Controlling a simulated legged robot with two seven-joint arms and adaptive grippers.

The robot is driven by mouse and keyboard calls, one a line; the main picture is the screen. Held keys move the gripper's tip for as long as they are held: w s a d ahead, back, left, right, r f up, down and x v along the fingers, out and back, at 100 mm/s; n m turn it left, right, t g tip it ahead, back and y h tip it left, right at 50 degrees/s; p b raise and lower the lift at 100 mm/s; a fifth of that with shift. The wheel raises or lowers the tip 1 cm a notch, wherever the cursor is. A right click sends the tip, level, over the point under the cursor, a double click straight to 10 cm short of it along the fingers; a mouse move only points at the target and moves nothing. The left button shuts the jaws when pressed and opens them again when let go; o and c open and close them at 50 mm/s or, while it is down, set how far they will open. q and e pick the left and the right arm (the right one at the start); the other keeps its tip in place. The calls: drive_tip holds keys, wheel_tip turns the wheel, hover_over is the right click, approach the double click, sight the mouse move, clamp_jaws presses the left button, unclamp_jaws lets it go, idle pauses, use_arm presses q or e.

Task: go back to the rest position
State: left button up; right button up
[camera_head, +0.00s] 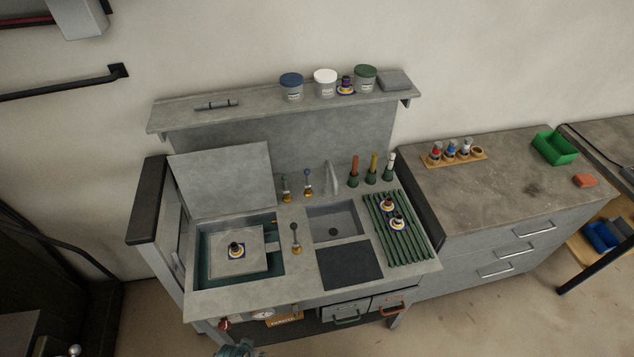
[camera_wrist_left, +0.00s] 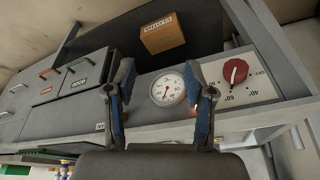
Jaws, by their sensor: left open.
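My left gripper (camera_wrist_left: 159,76) is open and empty in the left wrist view. Its two blue-grey fingers stand apart in front of the bench's front panel. A round white gauge (camera_wrist_left: 167,89) shows between the fingers, and a red dial knob (camera_wrist_left: 236,71) on a white scale plate is to their right. I cannot tell how far the fingers are from the panel. In the head view only a small teal part, likely of my left gripper, shows at the bottom edge below the bench. My right gripper is in neither view.
The grey bench (camera_head: 300,279) has a sunken bay with a plate (camera_head: 220,260), a sink (camera_head: 345,222) and a green rack (camera_head: 384,244). A labelled cardboard box (camera_wrist_left: 162,34) stands on the bench's undershelf. Drawers (camera_head: 389,302) are at the lower right. Floor in front looks clear.

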use_arm(q)
drive_tip(key=s+a+f, duration=0.1)
drive_tip(key=s+f, duration=0.2)
drive_tip(key=f, duration=0.6)
drive_tip(key=s+a+f+g, duration=0.1)
drive_tip(key=s+f, duration=0.2)
drive_tip(key=f, duration=0.6)
drive_tip(key=s+a+f, duration=0.1)
drive_tip(key=s+f, duration=0.2)
drive_tip(key=f, duration=0.5)
drive_tip(key=s+a+f+g+b, duration=0.1)
drive_tip(key=s+f, duration=0.7)
drive_tip(key=s, duration=0.4)
drive_tip(key=shift+a+f, duration=0.15)
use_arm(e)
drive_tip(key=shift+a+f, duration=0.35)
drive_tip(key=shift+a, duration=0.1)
use_arm(q)
drive_tip(key=shift+a, duration=0.1)
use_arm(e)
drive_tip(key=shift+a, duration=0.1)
